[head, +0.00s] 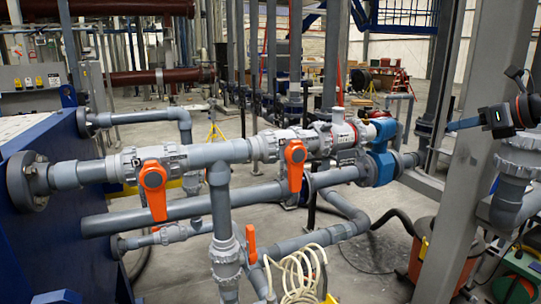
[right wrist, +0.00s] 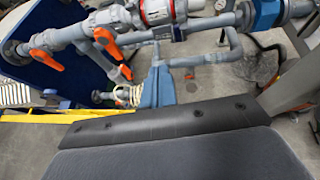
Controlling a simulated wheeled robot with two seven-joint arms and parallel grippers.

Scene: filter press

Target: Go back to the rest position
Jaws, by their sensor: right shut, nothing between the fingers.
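My right gripper (head: 450,126) is at the right of the head view, in front of a grey steel column. Its blue fingers point left and are closed together with nothing between them. In the right wrist view the blue fingers (right wrist: 156,72) stand upright near the middle, with pipework behind them. My left gripper does not show.
Grey pipes (head: 220,152) with orange-handled valves (head: 154,190) run across the middle. A blue press body (head: 60,235) stands at left. The grey column (head: 470,165) and an orange-red machine (head: 440,255) are at right. A coiled cream hose (head: 300,275) hangs at the bottom.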

